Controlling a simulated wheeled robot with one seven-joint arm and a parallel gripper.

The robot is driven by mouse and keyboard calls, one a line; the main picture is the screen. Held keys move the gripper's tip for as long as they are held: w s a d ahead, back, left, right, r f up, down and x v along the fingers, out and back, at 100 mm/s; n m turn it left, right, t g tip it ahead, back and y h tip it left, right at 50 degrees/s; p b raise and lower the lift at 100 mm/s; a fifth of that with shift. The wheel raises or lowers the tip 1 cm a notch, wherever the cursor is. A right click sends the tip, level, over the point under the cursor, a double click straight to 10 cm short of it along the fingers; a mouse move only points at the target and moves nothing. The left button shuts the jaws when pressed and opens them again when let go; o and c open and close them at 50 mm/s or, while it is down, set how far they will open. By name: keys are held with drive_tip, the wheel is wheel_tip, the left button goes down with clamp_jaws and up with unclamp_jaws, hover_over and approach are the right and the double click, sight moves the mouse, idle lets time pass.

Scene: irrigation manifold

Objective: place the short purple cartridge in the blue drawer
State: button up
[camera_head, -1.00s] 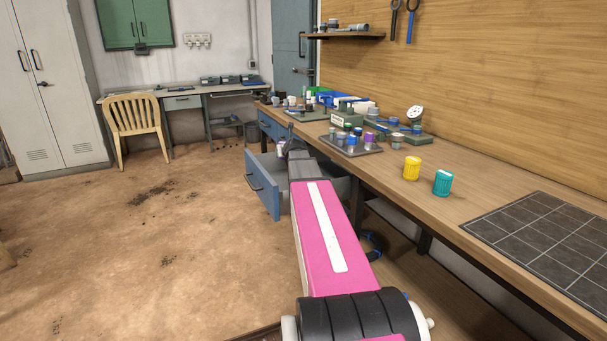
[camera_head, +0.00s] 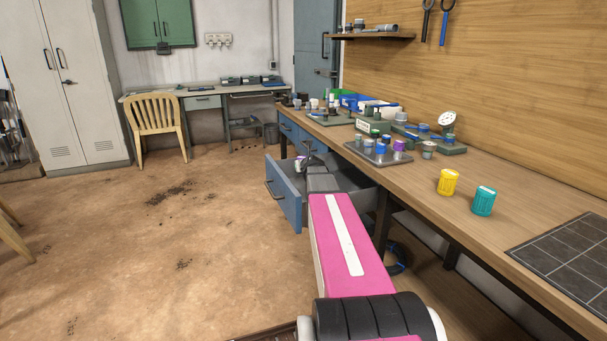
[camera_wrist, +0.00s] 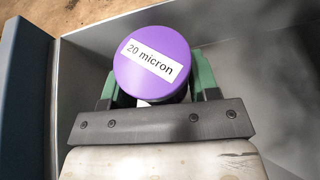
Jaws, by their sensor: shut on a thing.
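The purple cartridge (camera_wrist: 152,62) fills the middle of the wrist view, its round top labelled "20 micron". My gripper (camera_wrist: 156,88) is shut on it, with a green finger on each side. The blue drawer (camera_head: 284,198) stands pulled open under the bench in the head view. In the wrist view its blue front (camera_wrist: 24,100) is on the left and its grey inner walls surround the cartridge. My gripper (camera_head: 306,162) is at the open drawer, partly hidden by my arm. The cartridge's lower end is hidden, so I cannot tell whether it touches the drawer floor.
A grey tray (camera_head: 378,153) with several cartridges, a yellow container (camera_head: 448,182) and a teal container (camera_head: 483,201) stand on the bench (camera_head: 440,200). A wooden chair (camera_head: 156,115) stands farther back. The floor left of the drawer is clear.

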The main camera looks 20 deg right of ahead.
drive_tip(key=shift+f, duration=1.65)
drive_tip(key=shift+f, duration=0.6)
drive_tip(key=o, duration=1)
drive_tip(key=shift+r, duration=0.1)
drive_tip(key=shift+r, duration=0.55)
drive_tip(key=v, duration=1.2)
drive_tip(key=shift+f, duration=0.1)
